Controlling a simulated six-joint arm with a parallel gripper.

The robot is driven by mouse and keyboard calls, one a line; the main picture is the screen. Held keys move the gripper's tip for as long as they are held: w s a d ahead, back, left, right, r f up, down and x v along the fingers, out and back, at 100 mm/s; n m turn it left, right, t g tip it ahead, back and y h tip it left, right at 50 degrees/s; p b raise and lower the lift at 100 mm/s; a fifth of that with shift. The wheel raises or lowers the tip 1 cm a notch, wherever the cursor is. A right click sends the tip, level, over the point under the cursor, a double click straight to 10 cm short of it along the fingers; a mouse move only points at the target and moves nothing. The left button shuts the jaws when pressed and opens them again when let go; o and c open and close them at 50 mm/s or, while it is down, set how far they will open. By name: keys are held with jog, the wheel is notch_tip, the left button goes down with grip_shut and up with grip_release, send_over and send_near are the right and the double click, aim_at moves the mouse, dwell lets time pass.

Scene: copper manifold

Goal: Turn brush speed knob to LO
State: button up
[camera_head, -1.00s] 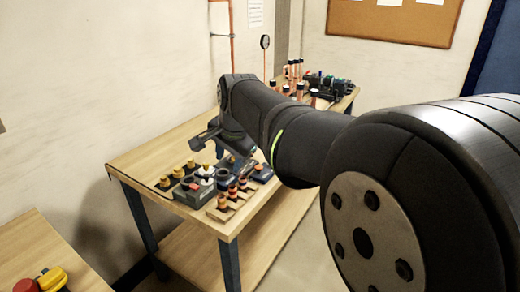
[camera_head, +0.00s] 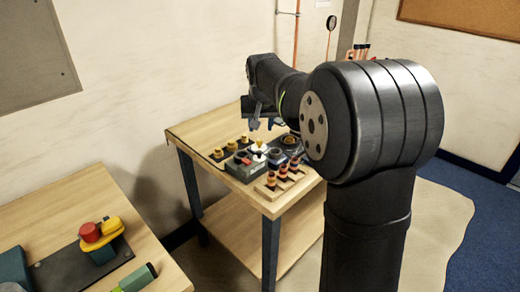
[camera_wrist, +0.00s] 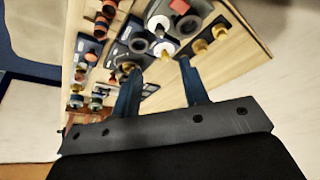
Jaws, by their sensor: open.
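Several small fittings sit on the wooden table. They include a grey box with a white-collared part (camera_head: 258,148), a dark unit with a round ring-shaped knob (camera_head: 290,139), and a dark strip with yellow knobs (camera_head: 231,147). I cannot tell which is the brush speed knob, and no LO mark is readable. My gripper (camera_head: 255,122) hangs above the back of these fittings. In the wrist view my gripper (camera_wrist: 162,72) is open, its two blue fingers apart and nothing held. The white-collared part (camera_wrist: 164,48) and a grey ring (camera_wrist: 132,47) show just beyond the fingertips.
Wooden blocks with orange and red rings (camera_head: 277,179) stand at the table's front edge. A second table (camera_head: 75,225) at lower left carries a red and yellow part (camera_head: 98,233) and a green-ended part (camera_head: 137,279). The wall rises close behind the table.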

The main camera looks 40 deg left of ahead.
aim_at(259, 152)
jog(key=x, duration=1.4)
grip_shut()
